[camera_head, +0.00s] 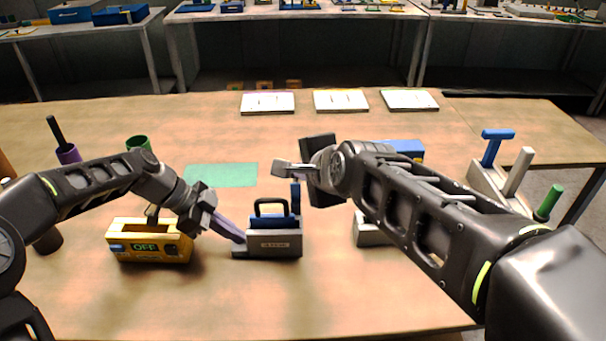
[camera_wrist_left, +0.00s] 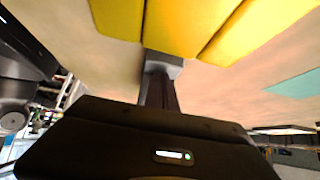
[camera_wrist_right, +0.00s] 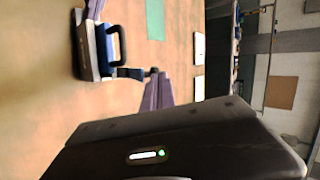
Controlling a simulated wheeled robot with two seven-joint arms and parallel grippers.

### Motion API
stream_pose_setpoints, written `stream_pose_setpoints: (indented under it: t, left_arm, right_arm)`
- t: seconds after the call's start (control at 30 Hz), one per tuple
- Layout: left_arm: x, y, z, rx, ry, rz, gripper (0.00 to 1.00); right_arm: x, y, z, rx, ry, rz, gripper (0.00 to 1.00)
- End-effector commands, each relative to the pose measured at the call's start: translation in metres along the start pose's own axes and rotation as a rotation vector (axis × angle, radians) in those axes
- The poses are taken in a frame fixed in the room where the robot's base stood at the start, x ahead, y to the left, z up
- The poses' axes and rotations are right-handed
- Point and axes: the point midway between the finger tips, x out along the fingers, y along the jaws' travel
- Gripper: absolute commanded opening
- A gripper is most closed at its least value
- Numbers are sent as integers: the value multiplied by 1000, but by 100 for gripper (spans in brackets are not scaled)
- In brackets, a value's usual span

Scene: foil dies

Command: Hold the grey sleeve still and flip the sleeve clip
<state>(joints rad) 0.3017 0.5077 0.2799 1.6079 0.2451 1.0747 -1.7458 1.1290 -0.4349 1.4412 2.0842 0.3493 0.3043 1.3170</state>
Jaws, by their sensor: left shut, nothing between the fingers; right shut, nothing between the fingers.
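The grey sleeve (camera_head: 274,245), a labelled block with a low step at its left end, stands on the table. A black loop (camera_head: 270,207) and an upright blue part (camera_head: 295,200) rise from its top; which is the clip I cannot tell. My left gripper (camera_head: 240,238) is shut and empty, its tips at the sleeve's left end; contact is unclear. My right gripper (camera_head: 279,168) is shut and empty, above and behind the sleeve. In the right wrist view, its fingers (camera_wrist_right: 158,78) are apart from the sleeve (camera_wrist_right: 92,50) and its black loop (camera_wrist_right: 127,71).
A yellow box (camera_head: 150,242) marked OFF stands left of the sleeve, close under my left wrist. A grey block (camera_head: 368,230) is partly hidden by my right arm. A rack with coloured handles (camera_head: 490,185) stands right. A green mat (camera_head: 222,174) lies behind the sleeve.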

Motion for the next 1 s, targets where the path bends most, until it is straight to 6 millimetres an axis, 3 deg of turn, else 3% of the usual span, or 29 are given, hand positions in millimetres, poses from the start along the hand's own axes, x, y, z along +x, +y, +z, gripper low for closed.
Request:
stream_pose_setpoints:
  t: [0.57,1.0]
  left_arm:
    - [2,2,4,-4,-4,6,0]
    - [2,2,4,-3,-4,5,0]
  right_arm:
    - [10,-14,-8,41,-18,126,0]
    - [34,-33,-18,83,-49,271,0]
